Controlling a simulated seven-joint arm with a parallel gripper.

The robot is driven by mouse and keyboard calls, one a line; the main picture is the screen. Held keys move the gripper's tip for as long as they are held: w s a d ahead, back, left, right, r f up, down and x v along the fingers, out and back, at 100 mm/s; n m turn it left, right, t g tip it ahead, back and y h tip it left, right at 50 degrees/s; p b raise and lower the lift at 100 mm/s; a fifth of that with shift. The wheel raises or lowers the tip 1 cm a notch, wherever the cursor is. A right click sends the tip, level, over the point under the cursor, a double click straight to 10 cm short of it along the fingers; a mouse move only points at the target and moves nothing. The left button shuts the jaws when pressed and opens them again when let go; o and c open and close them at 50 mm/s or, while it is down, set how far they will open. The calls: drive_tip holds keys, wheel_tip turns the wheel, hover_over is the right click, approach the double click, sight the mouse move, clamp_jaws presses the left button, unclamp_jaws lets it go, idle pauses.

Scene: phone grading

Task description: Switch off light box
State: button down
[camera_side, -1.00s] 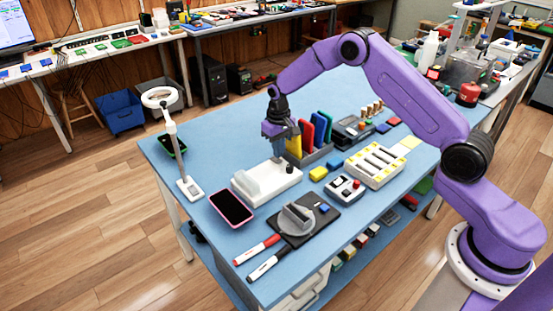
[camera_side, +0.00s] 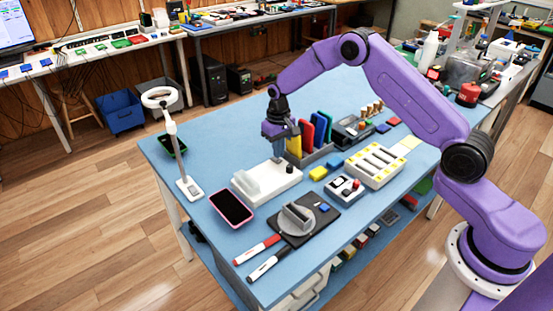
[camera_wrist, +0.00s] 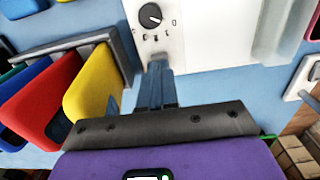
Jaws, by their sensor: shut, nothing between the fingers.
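The light box (camera_side: 262,187) is a white, low box with a raised translucent block, on the blue table. Its dark round knob (camera_side: 290,169) is at the right end of its top. In the wrist view the light box (camera_wrist: 215,45) lies just beyond my fingers, with the knob (camera_wrist: 150,15) near the top edge and its white pointer line slanting to the lower right, over small printed marks. My gripper (camera_side: 279,157) is shut and empty, pointing down above the box near the knob. Its fingertips (camera_wrist: 158,66) appear apart from the knob. I cannot tell whether the light is on.
A rack with yellow, red and blue phones (camera_side: 308,137) stands close behind my gripper. A pink-edged phone (camera_side: 231,207) lies in front of the box. A ring lamp (camera_side: 161,97) stands at the left.

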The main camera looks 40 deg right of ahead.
drive_tip(key=shift+f, duration=0.3)
idle(0.5)
wheel_tip(320, 180, up, 7)
idle(1.0)
drive_tip(key=s+a+r+n, duration=0.3)
drive_tip(key=s+a+r, duration=0.2)
drive_tip(key=s, duration=0.4)
drive_tip(key=s+a+r+n, duration=0.3)
drive_tip(key=s+a+r, duration=0.2)
drive_tip(key=s, duration=0.4)
drive_tip(key=s+d+r+n, duration=0.1)
drive_tip(key=s+d+n, duration=0.2)
drive_tip(key=s, duration=0.9)
drive_tip(key=s+d+n, duration=0.3)
drive_tip(key=s, duration=1)
drive_tip(key=shift+s+d+r+n, duration=0.15)
drive_tip(key=shift+d+r+n, duration=0.1)
drive_tip(key=shift+r+n, duration=0.1)
